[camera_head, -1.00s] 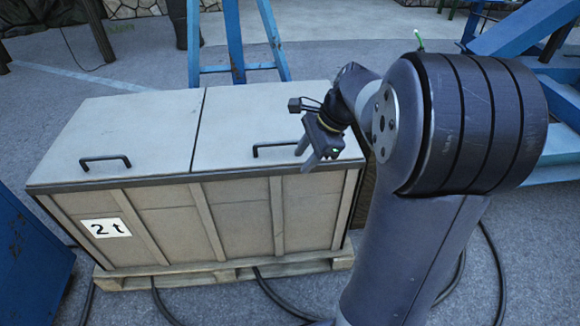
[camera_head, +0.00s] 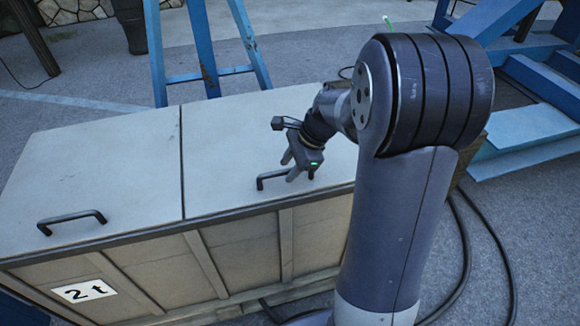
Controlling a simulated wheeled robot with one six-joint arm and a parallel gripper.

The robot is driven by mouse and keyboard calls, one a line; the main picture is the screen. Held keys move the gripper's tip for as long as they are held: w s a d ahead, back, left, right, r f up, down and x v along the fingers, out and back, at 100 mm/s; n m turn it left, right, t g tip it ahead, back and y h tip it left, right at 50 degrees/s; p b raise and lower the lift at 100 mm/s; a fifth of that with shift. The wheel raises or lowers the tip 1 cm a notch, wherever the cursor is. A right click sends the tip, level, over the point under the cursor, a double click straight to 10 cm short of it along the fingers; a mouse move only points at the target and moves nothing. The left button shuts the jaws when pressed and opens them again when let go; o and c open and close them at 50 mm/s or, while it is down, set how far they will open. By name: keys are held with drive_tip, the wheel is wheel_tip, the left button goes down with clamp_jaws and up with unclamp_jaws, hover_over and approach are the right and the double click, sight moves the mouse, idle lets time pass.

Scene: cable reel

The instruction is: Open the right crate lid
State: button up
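The wooden crate (camera_head: 250,248) has two pale, flat lids side by side, both down. The right lid (camera_head: 225,125) carries a black bar handle (camera_head: 267,181) near its front edge. My gripper (camera_head: 288,168) hangs over the right part of this handle and hides some of it. Its two fingers are apart, with a gap between them and nothing visibly held. I cannot tell whether the handle bar lies between the fingers or whether they touch it.
The left lid (camera_head: 110,165) has its own black handle (camera_head: 72,220). A blue ladder-like stand (camera_head: 203,50) stands behind the crate. Blue steel framing (camera_head: 530,145) is at the right. Black cables (camera_head: 490,245) lie on the floor at the right.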

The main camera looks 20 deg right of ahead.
clamp_jaws()
idle(0.4)
